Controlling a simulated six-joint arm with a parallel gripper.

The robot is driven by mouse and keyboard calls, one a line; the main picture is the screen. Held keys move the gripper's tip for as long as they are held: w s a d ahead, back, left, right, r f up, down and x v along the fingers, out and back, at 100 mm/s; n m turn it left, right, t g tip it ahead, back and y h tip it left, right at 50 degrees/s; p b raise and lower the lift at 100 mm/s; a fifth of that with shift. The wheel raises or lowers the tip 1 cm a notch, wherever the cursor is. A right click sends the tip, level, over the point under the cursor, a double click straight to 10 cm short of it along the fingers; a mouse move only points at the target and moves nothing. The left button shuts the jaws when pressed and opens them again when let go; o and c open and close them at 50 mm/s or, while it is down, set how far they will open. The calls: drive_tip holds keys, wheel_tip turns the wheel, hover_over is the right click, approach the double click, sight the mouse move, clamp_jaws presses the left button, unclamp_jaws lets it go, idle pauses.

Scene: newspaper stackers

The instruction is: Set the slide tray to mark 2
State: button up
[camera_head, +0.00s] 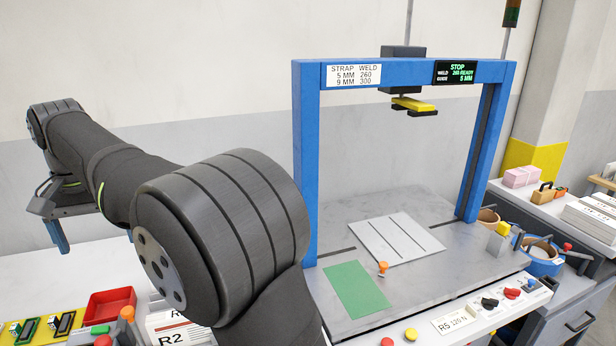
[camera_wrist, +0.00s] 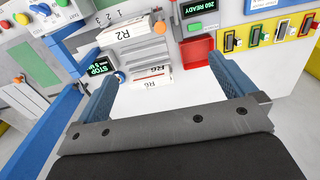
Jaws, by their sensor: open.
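In the wrist view, the printed marks 1, 2, 3 (camera_wrist: 104,19) lie in a row beyond a paper bundle labelled R2 (camera_wrist: 127,32). An orange knob (camera_wrist: 160,28) stands just right of that bundle. The bundle seems to rest on the slide tray, but I cannot clearly tell the tray's edges or its mark. In the head view, the R2 bundle (camera_head: 172,338) is partly hidden by my arm, with an orange knob (camera_head: 127,313) to its left. My gripper (camera_wrist: 162,68) is open and empty, its blue fingers apart. In the head view it hangs at far left, clear of the bundle.
A red bin (camera_head: 110,305) sits beside the orange knob. A blue strapping frame (camera_head: 306,160) stands right of my arm, over a table with a green card (camera_head: 356,288) and white sheet (camera_head: 396,238). Bundles labelled R6 (camera_wrist: 151,76) lie nearer in the wrist view.

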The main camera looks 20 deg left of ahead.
sight(127, 310)
drive_tip(key=c, duration=1.2)
drive_tip(key=f+n, duration=0.3)
drive_tip(key=f, duration=0.3)
drive_tip(key=f+n, duration=0.3)
drive_tip(key=f, duration=0.3)
drive_tip(key=f+n, duration=0.3)
drive_tip(key=f, duration=0.3)
drive_tip(key=shift+a+f, duration=0.2)
drive_tip(key=shift+f, duration=0.2)
drive_tip(key=shift+w, duration=0.1)
clamp_jaws()
